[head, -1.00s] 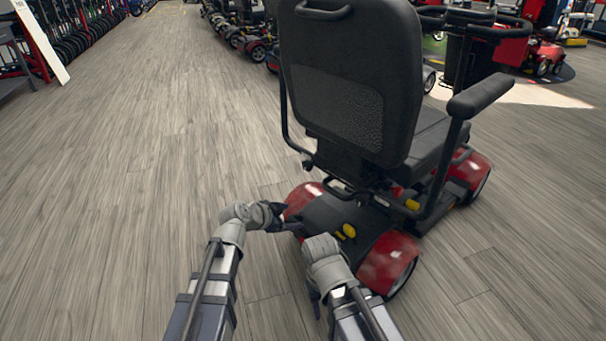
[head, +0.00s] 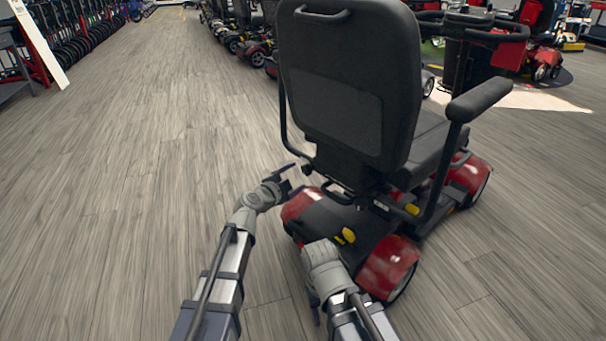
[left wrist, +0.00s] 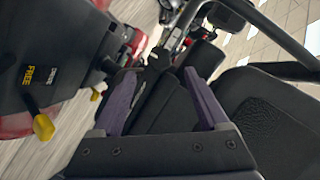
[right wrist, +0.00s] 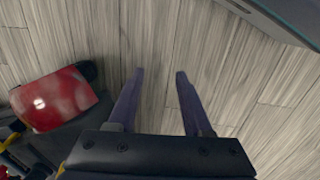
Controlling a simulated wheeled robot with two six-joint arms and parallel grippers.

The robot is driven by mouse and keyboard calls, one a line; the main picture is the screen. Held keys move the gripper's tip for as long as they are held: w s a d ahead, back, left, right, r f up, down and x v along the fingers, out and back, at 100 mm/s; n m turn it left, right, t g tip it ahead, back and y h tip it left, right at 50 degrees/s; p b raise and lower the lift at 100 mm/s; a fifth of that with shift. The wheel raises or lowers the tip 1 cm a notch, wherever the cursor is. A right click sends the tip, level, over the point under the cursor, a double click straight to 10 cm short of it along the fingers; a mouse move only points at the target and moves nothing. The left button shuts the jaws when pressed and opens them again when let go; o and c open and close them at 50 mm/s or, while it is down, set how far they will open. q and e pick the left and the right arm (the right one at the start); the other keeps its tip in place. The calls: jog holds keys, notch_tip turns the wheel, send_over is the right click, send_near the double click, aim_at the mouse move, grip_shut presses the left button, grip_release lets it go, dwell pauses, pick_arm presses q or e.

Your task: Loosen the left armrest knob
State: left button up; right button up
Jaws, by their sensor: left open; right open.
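The red and black scooter (head: 322,216) stands with its back to me. The left armrest knob (head: 307,169) is a small black knob at the foot of the left armrest tube, beside the seat's lower left edge. My left gripper (head: 293,177) is open, just left of and below the knob in the head view. In the left wrist view, the open fingers (left wrist: 160,75) point at dark seat parts; I cannot pick out the knob there. My right gripper (head: 314,300) is low behind the scooter's rear; the right wrist view shows its fingers (right wrist: 158,72) open and empty over the floor.
The tall seat back (head: 350,85) and right armrest (head: 478,99) rise above the rear deck. Yellow levers (head: 346,236) sit at the rear. The right rear fender (right wrist: 55,97) is near my right gripper. Open wood floor (head: 130,190) lies left; parked scooters (head: 255,50) stand far off.

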aim_at(305, 171)
pick_arm(q)
jog(key=b+x, duration=0.1)
jog(key=x, duration=0.4)
jog(key=shift+w+d, duration=0.1)
jog(key=shift+w, duration=0.15)
jog(key=shift+c, duration=0.2)
grip_shut()
